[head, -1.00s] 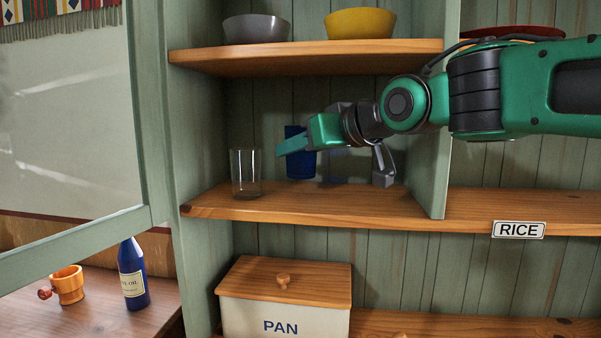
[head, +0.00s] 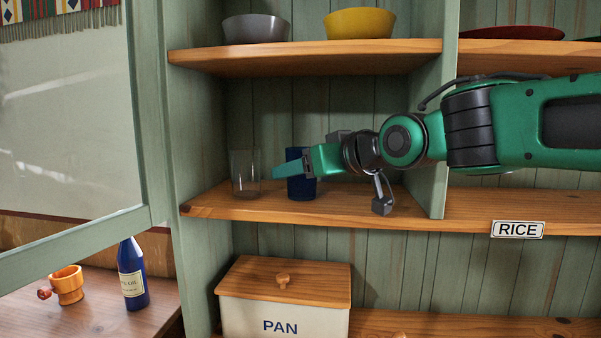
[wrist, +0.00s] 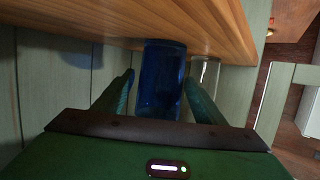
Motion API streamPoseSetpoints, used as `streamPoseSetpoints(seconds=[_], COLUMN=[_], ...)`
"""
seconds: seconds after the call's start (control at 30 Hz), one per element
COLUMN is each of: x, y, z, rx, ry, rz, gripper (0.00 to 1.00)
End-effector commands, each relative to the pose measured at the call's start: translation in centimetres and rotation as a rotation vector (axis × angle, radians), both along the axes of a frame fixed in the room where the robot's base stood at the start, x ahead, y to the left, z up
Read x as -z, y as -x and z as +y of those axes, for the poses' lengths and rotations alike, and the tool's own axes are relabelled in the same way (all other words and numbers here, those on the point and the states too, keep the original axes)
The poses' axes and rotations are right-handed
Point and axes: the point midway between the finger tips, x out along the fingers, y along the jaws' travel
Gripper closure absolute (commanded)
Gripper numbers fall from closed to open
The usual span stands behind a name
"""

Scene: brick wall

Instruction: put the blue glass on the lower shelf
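The blue glass (head: 301,190) is upright at the middle shelf (head: 340,208), just right of a clear glass (head: 245,176). Its base looks level with the shelf board; contact is hard to judge. My gripper (head: 290,165) reaches in from the right, and its near finger hides part of the glass. The wood board is at the top of that view, by the glass's base. The clear glass (wrist: 205,72) shows close by the right finger.
The upper shelf (head: 300,60) holds a grey bowl (head: 256,28) and a yellow bowl (head: 360,23). A divider (head: 436,150) stands beside my arm.

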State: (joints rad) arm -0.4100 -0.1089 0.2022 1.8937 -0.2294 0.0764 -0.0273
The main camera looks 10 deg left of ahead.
Motion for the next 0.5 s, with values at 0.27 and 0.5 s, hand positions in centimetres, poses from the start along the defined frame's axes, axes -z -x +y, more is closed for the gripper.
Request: streamPoseSetpoints(seconds=[0.27,0.5], x=[-0.3,-1.3], y=[0.2,2.3], z=[-0.1,-2.4], rx=[-0.001,0.000], ry=[0.000,-0.001], rz=[-0.001,-0.004], gripper=[0.35,0.35])
